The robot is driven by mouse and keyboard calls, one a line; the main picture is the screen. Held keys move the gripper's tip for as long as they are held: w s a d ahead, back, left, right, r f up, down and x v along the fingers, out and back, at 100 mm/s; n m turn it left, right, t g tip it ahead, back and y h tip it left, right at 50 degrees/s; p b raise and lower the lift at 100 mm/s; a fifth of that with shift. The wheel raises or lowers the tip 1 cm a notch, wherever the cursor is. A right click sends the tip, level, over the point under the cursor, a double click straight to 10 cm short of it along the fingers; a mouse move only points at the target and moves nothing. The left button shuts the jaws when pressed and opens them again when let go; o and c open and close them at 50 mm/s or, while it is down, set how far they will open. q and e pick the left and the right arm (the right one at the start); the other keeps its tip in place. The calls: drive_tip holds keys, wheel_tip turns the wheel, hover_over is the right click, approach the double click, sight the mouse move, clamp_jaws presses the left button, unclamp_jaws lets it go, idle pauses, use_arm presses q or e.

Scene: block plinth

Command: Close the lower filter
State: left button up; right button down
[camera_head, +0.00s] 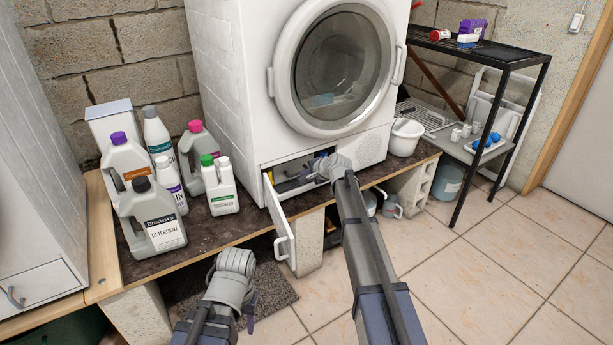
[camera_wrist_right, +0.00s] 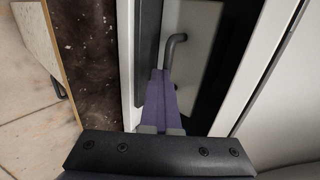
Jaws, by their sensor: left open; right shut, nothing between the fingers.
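The lower compartment (camera_head: 295,172) of the washing machine is open. Its white door (camera_head: 279,212) is swung out to the left, with a handle at its free end. My right gripper (camera_head: 312,168) reaches into the compartment opening. In the right wrist view its purple fingers (camera_wrist_right: 160,78) are shut and empty. Their tips are beside a curved grey handle (camera_wrist_right: 174,45), which may be the filter's; I cannot tell whether they touch. The filter itself is mostly hidden in the head view. My left gripper (camera_head: 237,268) is low in front of the plinth, away from the door, its fingers hard to make out.
Several detergent bottles (camera_head: 158,222) stand on the plinth (camera_head: 240,222) left of the machine (camera_head: 228,95). A white pot (camera_head: 405,137) stands to its right, beside a black metal rack (camera_head: 500,58). Concrete blocks support the plinth. The tiled floor (camera_head: 470,270) at right is clear.

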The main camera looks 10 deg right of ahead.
drive_tip(key=shift+w+a, duration=0.1)
drive_tip(key=s+f+p+v, duration=0.1)
drive_tip(key=p+v, duration=0.4)
drive_tip(key=v, duration=0.8)
drive_tip(key=shift+s+d+f, duration=0.35)
drive_tip(key=shift+d+f, duration=0.05)
drive_tip(key=shift+f, duration=0.35)
